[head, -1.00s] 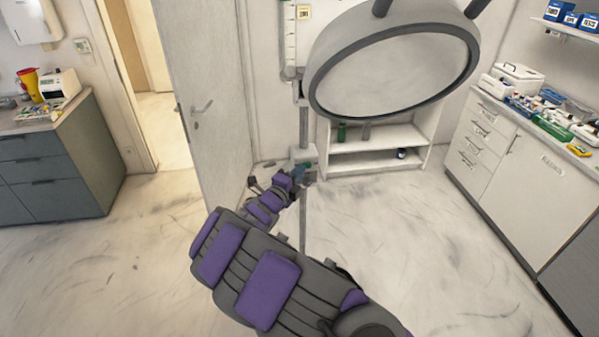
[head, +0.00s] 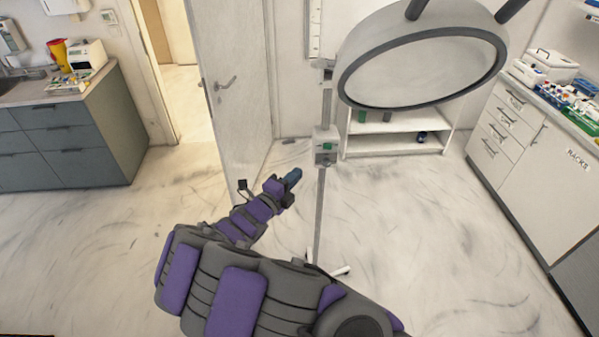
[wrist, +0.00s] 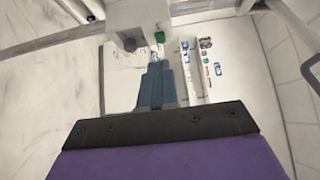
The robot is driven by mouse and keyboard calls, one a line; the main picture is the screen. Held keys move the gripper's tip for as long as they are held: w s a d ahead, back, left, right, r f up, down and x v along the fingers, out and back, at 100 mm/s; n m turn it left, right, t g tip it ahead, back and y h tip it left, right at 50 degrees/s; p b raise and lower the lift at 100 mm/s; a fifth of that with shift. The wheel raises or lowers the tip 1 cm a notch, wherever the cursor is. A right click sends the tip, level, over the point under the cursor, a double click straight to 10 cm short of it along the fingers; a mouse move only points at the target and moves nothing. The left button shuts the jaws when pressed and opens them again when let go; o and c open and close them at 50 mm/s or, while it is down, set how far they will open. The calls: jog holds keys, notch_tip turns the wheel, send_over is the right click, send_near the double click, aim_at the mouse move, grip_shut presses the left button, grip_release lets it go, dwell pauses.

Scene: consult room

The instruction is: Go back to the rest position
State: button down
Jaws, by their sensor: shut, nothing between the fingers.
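My gripper (head: 293,178) is at the end of my arm, out in front of me above the floor, left of the pole of the stand (head: 322,205). In the wrist view my gripper (wrist: 158,62) has its blue-grey fingers together, with nothing held between them. A grey box with a green button (head: 325,147) is fixed on the pole, a little above and right of my gripper in the head view. It also shows just past the fingertips in the wrist view (wrist: 138,25). I cannot tell the exact gap between the fingertips and the box.
A large round lamp (head: 425,60) hangs at upper right. A door (head: 235,90) stands open behind my arm. A drawer cabinet (head: 70,140) is at left, a white counter (head: 530,160) at right. A low shelf (head: 390,140) stands at the back. The floor (head: 430,240) at right is clear.

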jog(key=shift+a, duration=0.4)
